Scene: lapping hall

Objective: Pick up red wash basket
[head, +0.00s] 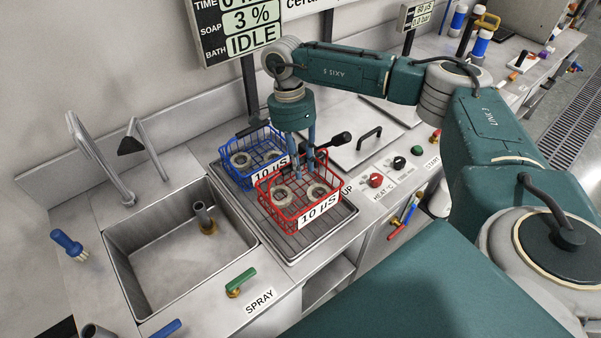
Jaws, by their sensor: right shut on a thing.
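The red wash basket (264,196) is a wire basket with a white "10 µS" label on its front and ring-shaped parts inside. It is at the middle of the head view, over the front part of a grated drain tray (291,244). My right gripper (303,176) points down at the basket and is shut on it, near its back side and black handle. The exact grip is partly hidden by the fingers and wires. I cannot tell whether the basket touches the grate. My left gripper is not in view.
A blue wire basket (233,173), also labelled "10 µS", stands close behind and left of the red one. A sink (165,262) lies left. A lidded tank with a black handle (369,136) and control knobs (376,180) lie right. A display (237,27) stands behind.

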